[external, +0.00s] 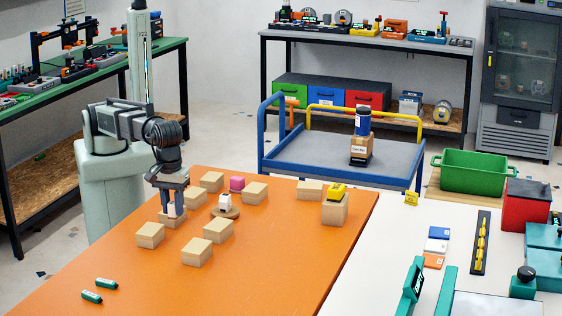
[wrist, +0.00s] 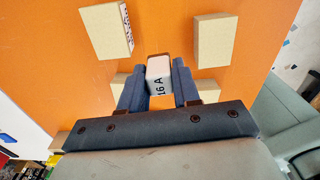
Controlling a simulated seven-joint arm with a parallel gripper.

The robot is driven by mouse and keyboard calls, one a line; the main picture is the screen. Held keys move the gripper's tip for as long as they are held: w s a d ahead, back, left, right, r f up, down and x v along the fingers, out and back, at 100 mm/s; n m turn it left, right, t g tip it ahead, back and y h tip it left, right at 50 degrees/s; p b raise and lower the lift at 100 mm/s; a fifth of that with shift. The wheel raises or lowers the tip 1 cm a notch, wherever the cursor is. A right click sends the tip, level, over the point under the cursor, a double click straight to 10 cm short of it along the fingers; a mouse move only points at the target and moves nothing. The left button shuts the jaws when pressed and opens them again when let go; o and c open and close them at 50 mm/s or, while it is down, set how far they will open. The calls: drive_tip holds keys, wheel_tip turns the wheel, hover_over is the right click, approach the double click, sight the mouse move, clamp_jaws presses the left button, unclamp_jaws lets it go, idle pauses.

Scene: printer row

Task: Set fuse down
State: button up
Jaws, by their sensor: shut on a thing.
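My gripper (external: 173,205) is shut on a small white fuse with a pinkish tip, held low over the left part of the orange table (external: 290,265). In the wrist view the fuse (wrist: 160,77) sits between the two dark fingers and is marked "16 A". In the external view a pale wooden block (external: 168,221) shows just below the fingertips; I cannot tell whether the fuse touches it.
Several wooden blocks (external: 150,235) stand around my gripper. A small white piece (external: 227,200) stands on a round wooden disc, near a pink cube (external: 237,184). A yellow piece (external: 337,190) sits on a taller block. Green cylinders (external: 92,296) lie front left; the table's front right is clear.

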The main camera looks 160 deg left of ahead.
drive_tip(key=s+a+n, duration=0.2)
drive_tip(key=s+a, duration=0.2)
drive_tip(key=a, duration=1.3)
drive_tip(key=s+a+n, duration=0.3)
drive_tip(key=s+a, duration=0.2)
drive_tip(key=a, duration=1.3)
drive_tip(key=s+a+n, duration=0.3)
drive_tip(key=s+a, duration=0.1)
drive_tip(key=a, duration=1.3)
drive_tip(key=shift+s+a+f, duration=0.1)
drive_tip(key=shift+s+a, duration=0.1)
drive_tip(key=w+a, duration=0.3)
drive_tip(key=a, duration=0.6)
drive_tip(key=shift+w+d+f, duration=0.1)
drive_tip(key=shift+d+f, duration=0.05)
drive_tip(key=shift+f, duration=2.2)
drive_tip(key=shift+w+d+f, duration=0.1)
drive_tip(key=shift+d+f, duration=0.05)
drive_tip(key=shift+f, duration=2.15)
drive_tip(key=shift+f, duration=0.1)
drive_tip(key=o, duration=1)
drive_tip(key=shift+o, duration=0.2)
